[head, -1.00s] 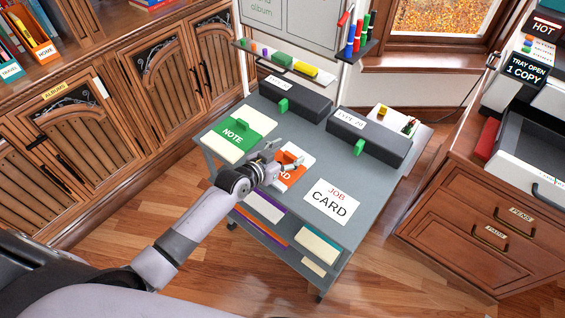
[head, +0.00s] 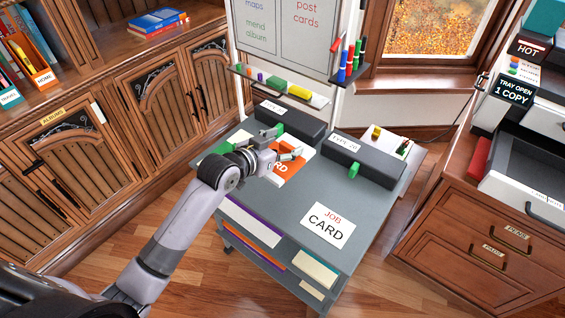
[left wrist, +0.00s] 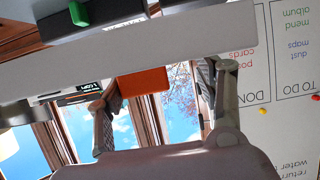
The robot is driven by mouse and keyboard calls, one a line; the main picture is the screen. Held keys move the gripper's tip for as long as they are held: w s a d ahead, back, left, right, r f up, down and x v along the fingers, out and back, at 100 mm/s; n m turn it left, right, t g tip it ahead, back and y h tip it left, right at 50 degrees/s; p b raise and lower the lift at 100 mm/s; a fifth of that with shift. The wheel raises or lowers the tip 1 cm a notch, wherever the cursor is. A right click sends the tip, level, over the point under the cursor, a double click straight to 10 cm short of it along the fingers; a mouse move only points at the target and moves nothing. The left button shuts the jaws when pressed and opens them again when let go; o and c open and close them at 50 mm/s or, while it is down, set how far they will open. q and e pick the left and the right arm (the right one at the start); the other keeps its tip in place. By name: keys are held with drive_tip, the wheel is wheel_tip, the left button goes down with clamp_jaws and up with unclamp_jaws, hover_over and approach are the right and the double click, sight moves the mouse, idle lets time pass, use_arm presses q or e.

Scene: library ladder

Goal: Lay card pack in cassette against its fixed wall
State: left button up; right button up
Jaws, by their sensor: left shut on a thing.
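The card pack (head: 289,168) is a white slab with an orange top marked CARD. My left gripper (head: 286,148) is shut on its orange grip. In the left wrist view the orange grip (left wrist: 143,82) is between the fingers, with the pack's pale slab (left wrist: 150,58) beyond it; the pack appears held above the cart top. Two long dark cassettes with green blocks stand at the back of the cart: a left one (head: 297,122) and a right one (head: 375,164) labelled TYPE 20. The left cassette is partly behind my gripper. Their insides and fixed walls cannot be made out. My right gripper is out of view.
A green NOTE pack (head: 226,145) lies at the cart's left, mostly hidden by my arm. A white JOB CARD sheet (head: 328,225) lies on the bare grey front of the cart top (head: 350,200). A whiteboard (head: 280,40) with a marker ledge rises behind. Wooden drawers stand right.

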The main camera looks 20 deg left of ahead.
sight(282, 142)
use_arm(q)
wheel_tip(282, 142, up, 5)
drive_tip(key=shift+f, duration=0.1)
drive_tip(key=shift+r, duration=0.8)
drive_tip(key=s+r+n+y, duration=0.2)
drive_tip(key=s+r, duration=0.2)
drive_tip(key=r, duration=0.3)
drive_tip(key=s+a+r+n+y, duration=0.1)
drive_tip(key=s+r+n+y, duration=0.1)
drive_tip(key=s+r, duration=0.2)
wheel_tip(282, 142, up, 3)
drive_tip(key=shift+a+f+t+y, duration=0.1)
drive_tip(key=shift+a+t+y, duration=0.2)
drive_tip(key=shift+t, duration=0.1)
drive_tip(key=shift+d, duration=0.15)
